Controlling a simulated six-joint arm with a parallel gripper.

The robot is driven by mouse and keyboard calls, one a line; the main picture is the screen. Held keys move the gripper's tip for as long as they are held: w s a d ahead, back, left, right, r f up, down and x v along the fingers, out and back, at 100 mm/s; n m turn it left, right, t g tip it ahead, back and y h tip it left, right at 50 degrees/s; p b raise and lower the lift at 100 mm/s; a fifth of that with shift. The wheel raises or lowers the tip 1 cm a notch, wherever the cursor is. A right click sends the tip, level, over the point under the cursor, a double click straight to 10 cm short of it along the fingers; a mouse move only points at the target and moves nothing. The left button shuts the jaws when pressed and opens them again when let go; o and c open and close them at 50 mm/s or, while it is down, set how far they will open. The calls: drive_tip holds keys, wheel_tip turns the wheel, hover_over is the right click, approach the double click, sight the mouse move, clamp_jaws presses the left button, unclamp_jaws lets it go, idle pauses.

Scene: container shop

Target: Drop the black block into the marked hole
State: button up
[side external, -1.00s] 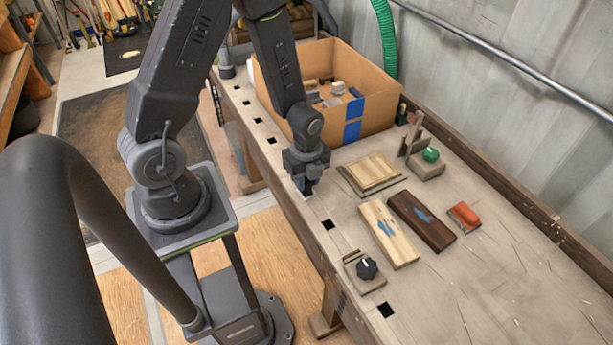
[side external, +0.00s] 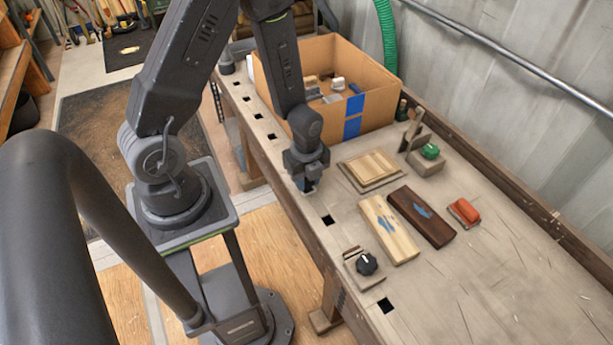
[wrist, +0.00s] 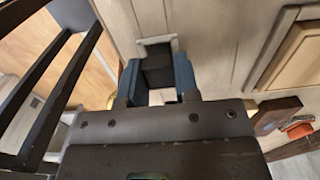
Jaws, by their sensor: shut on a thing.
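The black block (wrist: 158,68) sits between the two blue-grey fingers of my gripper (wrist: 158,80) in the wrist view. My gripper (side external: 306,190) is shut on it, low over the bench's left edge in the side view, where the block itself is hard to make out. A row of dark square holes runs along that edge; one hole (side external: 328,220) shows just in front of the gripper. Pale edges and a dark gap show around the block's far end in the wrist view. I cannot tell which hole is marked or whether the block is inside one.
A cardboard box (side external: 376,108) stands behind the gripper. To the right are a pale wood panel (side external: 372,168), a light plank (side external: 388,228), a dark plank (side external: 420,216), and an orange-topped item (side external: 466,210). A black knob (side external: 366,263) is nearer. The bench's right front is clear.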

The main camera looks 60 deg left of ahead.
drive_tip(key=shift+f, duration=0.25)
idle(0.3)
drive_tip(key=o, duration=0.9)
drive_tip(key=shift+o, duration=0.2)
drive_tip(key=shift+r, duration=0.1)
drive_tip(key=shift+r, duration=3.4)
